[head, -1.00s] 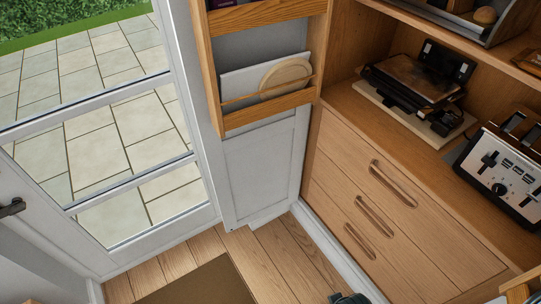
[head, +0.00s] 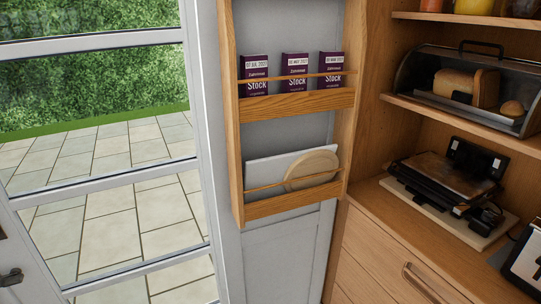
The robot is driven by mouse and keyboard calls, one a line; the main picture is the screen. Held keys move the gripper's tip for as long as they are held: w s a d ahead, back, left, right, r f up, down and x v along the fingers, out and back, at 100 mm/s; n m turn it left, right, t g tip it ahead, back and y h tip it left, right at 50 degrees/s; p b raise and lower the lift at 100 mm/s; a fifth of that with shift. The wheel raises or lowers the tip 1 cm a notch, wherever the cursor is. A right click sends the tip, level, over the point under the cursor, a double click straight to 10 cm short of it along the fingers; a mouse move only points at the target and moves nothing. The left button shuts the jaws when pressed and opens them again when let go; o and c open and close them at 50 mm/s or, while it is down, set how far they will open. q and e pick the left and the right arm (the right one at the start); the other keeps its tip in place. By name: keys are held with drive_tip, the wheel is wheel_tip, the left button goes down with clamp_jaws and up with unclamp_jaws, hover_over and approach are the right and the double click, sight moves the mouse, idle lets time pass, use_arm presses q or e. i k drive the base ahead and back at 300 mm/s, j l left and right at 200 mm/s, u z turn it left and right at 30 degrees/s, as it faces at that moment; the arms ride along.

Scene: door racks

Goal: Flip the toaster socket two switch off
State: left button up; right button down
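The toaster (head: 526,262) shows only in part, cut off by the right edge, low on the wooden counter. A black plate that looks like a wall socket (head: 477,158) is at the back of the counter, behind a flat black appliance (head: 445,180). The socket's switches are too small to tell on or off. I cannot tell whether this is the toaster's socket. Neither of my grippers is in view.
A door rack (head: 292,205) holds a board and a round plate, with several purple stock boxes (head: 295,72) above. A bread bin (head: 470,85) stands on the shelf (head: 420,103) over the counter. A glazed door (head: 110,150) is at left.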

sight(496, 162)
drive_tip(key=z, duration=1.4)
drive_tip(key=i+j+z, duration=0.35)
drive_tip(key=i+j, duration=0.35)
drive_tip(key=l+u, duration=0.1)
drive_tip(key=u, duration=0.2)
drive_tip(key=i+l+u, duration=0.1)
drive_tip(key=u, duration=0.25)
